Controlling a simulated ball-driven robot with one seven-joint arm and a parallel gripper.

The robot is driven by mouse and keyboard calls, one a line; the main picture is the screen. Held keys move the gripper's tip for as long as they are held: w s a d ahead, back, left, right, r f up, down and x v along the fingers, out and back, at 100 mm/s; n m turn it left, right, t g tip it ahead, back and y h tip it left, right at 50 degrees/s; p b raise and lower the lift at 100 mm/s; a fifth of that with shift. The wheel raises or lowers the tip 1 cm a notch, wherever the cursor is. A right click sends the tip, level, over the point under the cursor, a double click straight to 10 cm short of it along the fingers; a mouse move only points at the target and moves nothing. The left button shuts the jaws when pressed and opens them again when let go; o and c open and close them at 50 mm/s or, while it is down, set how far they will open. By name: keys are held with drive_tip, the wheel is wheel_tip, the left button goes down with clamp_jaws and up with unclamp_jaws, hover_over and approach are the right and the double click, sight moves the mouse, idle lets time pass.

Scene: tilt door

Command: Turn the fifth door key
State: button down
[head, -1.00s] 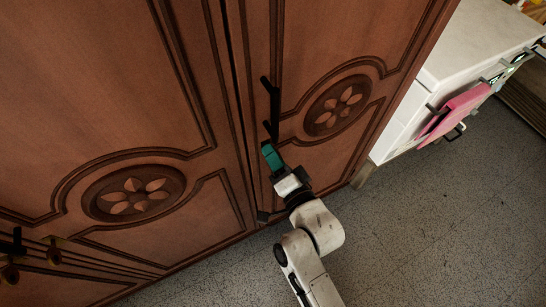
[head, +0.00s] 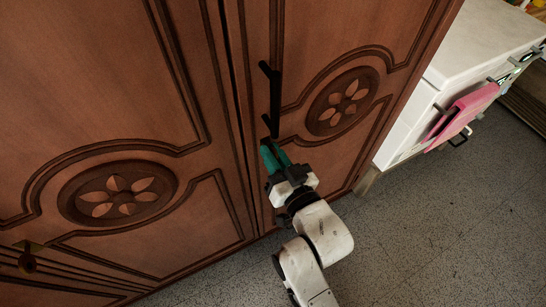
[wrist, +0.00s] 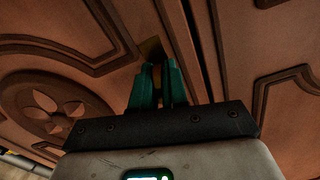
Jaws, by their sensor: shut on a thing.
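A tall brown wooden door (head: 330,50) with carved panels stands in front of me. My gripper (head: 271,150) has teal fingers and is at the door's surface, just below the black bar handle (head: 271,95). In the wrist view, the fingers (wrist: 157,72) are shut on a small brass-coloured key (wrist: 157,76), mostly hidden between them. A brass plate (wrist: 151,48) shows on the door just beyond the fingertips. The fingers hide where the key meets the plate.
Another brown door panel (head: 100,90) is at the left, with a brass key and plate (head: 28,257) low on it. A white cabinet (head: 440,75) with a pink cloth (head: 462,115) stands at the right. The grey floor (head: 440,220) is clear.

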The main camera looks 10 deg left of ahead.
drive_tip(key=shift+f+n+b, duration=0.15)
drive_tip(key=shift+n+b, duration=0.25)
drive_tip(key=shift+n, duration=0.8)
drive_tip(key=c, duration=1.2)
unclamp_jaws()
drive_tip(key=shift+c, duration=0.2)
drive_tip(key=b+v, duration=0.1)
drive_tip(key=v, duration=0.9)
drive_tip(key=shift+s+d, duration=0.3)
